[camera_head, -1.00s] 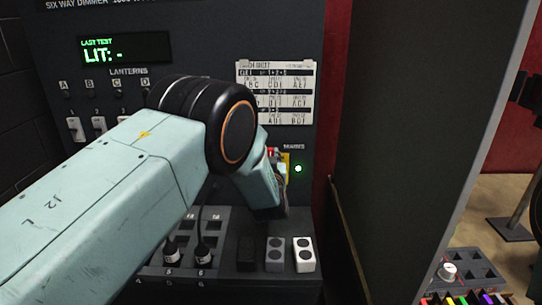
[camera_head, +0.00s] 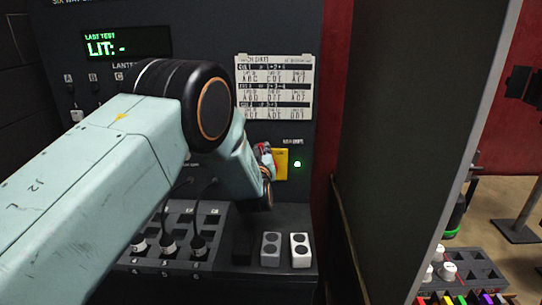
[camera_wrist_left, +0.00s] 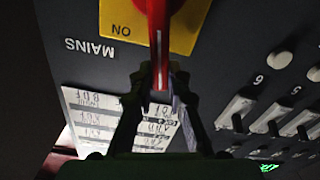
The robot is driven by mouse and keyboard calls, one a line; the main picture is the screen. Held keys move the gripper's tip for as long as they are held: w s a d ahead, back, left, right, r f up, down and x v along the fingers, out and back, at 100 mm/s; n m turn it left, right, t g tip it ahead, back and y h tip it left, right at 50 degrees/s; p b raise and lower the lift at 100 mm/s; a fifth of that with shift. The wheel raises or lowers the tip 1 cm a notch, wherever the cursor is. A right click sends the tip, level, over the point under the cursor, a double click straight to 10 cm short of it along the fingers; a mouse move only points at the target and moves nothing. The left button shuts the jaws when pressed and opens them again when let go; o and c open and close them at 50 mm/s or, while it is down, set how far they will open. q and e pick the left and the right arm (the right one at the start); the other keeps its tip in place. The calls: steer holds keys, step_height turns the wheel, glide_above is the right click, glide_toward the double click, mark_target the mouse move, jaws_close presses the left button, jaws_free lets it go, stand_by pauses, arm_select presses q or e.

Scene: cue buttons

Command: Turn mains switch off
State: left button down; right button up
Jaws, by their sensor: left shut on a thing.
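The mains switch is a red handle (camera_wrist_left: 159,35) with a white line, on a yellow plate (camera_wrist_left: 184,35) marked ON. The wrist view shows the lettering upside down. My left gripper (camera_wrist_left: 160,84) is shut on the red handle, its fingers on either side of it. In the head view the red handle (camera_head: 264,156) shows just left of the bare part of the yellow plate (camera_head: 282,165). My left gripper (camera_head: 266,172) partly covers the switch there. My right gripper is not in view.
A paper chart (camera_head: 275,87) hangs above the switch. The display (camera_head: 129,44) reads "LIT: -". A dark panel (camera_head: 420,130) stands close on the right.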

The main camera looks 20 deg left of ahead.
arm_select(q)
steer(key=s+a+f+n+b, duration=0.1)
steer(key=a+f+n+b, duration=0.5)
steer(key=n+b, duration=0.9)
steer(key=shift+s+f+b, duration=0.35)
steer(key=shift+f+b, duration=0.1)
steer(key=shift+f, duration=0.55)
steer(key=c, duration=1.7)
jaws_free()
steer(key=o, duration=0.4)
steer(key=shift+s, duration=0.15)
steer(key=shift+d, duration=0.1)
